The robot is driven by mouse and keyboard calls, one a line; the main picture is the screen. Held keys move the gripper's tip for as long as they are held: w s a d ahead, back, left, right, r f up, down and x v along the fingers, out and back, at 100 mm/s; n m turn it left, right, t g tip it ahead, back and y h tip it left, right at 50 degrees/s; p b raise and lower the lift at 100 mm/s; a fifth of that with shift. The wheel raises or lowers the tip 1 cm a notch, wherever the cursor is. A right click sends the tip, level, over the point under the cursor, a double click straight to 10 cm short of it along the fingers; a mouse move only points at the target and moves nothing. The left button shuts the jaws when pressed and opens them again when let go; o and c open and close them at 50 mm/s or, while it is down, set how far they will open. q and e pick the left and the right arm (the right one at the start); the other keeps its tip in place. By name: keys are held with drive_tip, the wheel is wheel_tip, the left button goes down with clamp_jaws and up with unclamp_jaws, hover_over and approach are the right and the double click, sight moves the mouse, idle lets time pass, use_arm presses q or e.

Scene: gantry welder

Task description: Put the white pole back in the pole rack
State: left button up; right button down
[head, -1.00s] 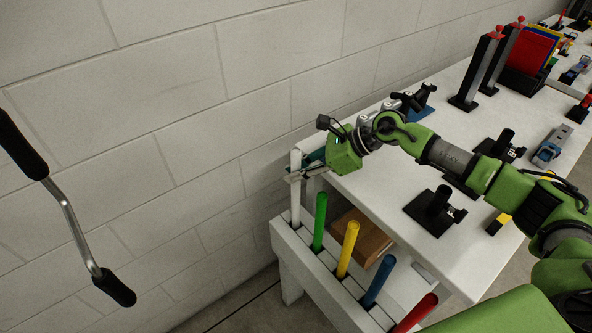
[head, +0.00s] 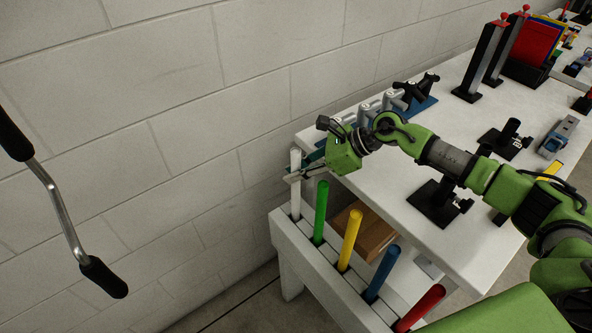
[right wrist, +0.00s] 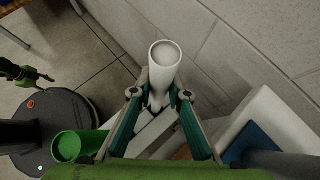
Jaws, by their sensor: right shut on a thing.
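The white pole (head: 296,184) stands upright at the far left end of the pole rack (head: 284,234), its lower end at the rack's end opening. How deep it sits is hard to tell. My right gripper (head: 293,178) is shut on the pole below its top. In the right wrist view the white pole (right wrist: 163,68) rises between the two fingers, its round open top facing the camera. My left gripper is not seen.
Green (head: 320,212), yellow (head: 350,240), blue (head: 382,274) and red (head: 420,308) poles stand in the rack. The white bench (head: 400,170) with fixtures lies right of it. A block wall (head: 190,120) is close behind. A bent bar with black grips (head: 62,215) is at left.

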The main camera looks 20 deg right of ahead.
drive_tip(key=shift+f+b, duration=0.85)
drive_tip(key=shift+f, duration=0.3)
drive_tip(key=c, duration=1.9)
unclamp_jaws()
drive_tip(key=shift+r, duration=0.1)
